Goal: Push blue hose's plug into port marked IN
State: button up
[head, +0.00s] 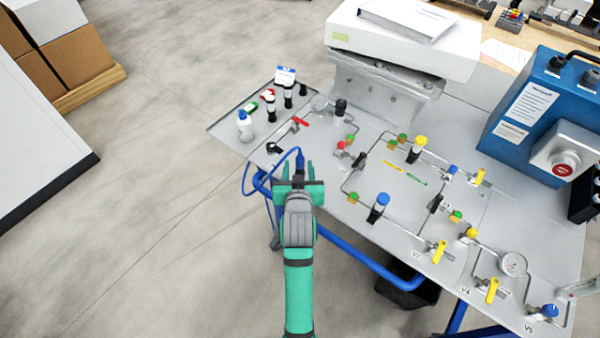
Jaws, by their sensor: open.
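The blue hose (247,178) loops in the air off the near left edge of the panel. Its blue plug end (301,157) stands up between the fingers of my gripper (297,168). My gripper is open, with one green finger on each side of the plug. I cannot tell whether either finger touches it. My gripper hides the lower part of the plug and the panel edge below it. No marking IN can be read at this size, so I cannot tell which fitting is that port.
The grey panel (325,215) carries pipes, gauges and valves. A black fitting (274,148) lies left of the plug, near a red-handled valve (301,122). A blue box (535,110) stands at right.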

jog(key=x, duration=0.7)
jog(key=shift+w+d+f, duration=0.15)
jog(key=shift+w+d, duration=0.05)
jog(key=shift+w, duration=0.1)
jog(key=shift+w+a+f, duration=0.15)
jog(key=shift+w+a, duration=0.1)
jog(key=shift+w, duration=0.05)
jog(key=shift+d, duration=0.15)
jog(key=shift+d, duration=0.1)
grip_shut()
jog(key=shift+w+r, duration=0.1)
jog(key=shift+r, duration=2.1)
